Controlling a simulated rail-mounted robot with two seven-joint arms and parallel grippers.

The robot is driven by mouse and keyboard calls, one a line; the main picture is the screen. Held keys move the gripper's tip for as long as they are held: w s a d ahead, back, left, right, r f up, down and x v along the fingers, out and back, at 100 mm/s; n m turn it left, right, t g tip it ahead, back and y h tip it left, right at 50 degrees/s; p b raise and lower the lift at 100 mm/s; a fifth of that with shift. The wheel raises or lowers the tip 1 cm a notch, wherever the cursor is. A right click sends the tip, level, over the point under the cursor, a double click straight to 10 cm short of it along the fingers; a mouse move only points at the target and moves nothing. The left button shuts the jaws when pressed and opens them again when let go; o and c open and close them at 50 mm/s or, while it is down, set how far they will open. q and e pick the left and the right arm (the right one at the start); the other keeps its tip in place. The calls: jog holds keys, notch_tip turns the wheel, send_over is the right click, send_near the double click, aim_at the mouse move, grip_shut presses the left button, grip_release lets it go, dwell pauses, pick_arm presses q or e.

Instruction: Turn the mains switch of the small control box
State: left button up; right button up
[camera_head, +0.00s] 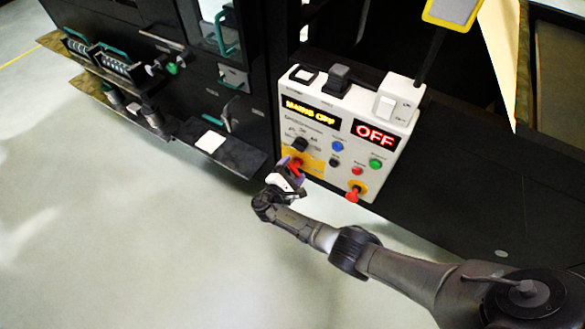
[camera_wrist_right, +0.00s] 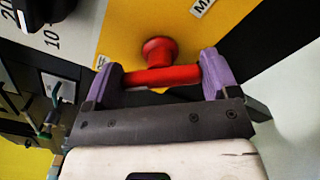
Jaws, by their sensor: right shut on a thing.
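The small control box (camera_head: 325,172) is pale with buttons and knobs on its front, and stands in the middle of the head view. Its displays read "MAINS OFF" (camera_head: 311,112) and "OFF" (camera_head: 376,134). The red mains switch (camera_head: 297,163) sits on a yellow plate at the box's lower left. My right gripper (camera_head: 291,173) is at this switch and partly covers it. In the right wrist view the purple fingers of the right gripper (camera_wrist_right: 160,77) are shut on the ends of the red handle (camera_wrist_right: 158,76), which lies roughly level there. My left gripper is not in view.
A red mushroom button (camera_head: 352,195) sticks out at the box's lower right. Green (camera_head: 375,163) and blue (camera_head: 337,146) buttons and a black knob (camera_head: 299,144) are close by. A dark machine with shelves stands to the left. The pale floor in front is clear.

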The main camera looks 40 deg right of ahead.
jog(key=shift+n, duration=0.5)
jog(key=o, duration=0.8)
jog(key=shift+s+a+p, duration=0.15)
jog(key=shift+a+p, duration=0.15)
jog(key=shift+a, duration=0.25)
jog(key=p+v, duration=0.1)
jog(key=v, duration=1.1)
jog(key=shift+s+a, duration=0.15)
jog(key=shift+a, duration=0.2)
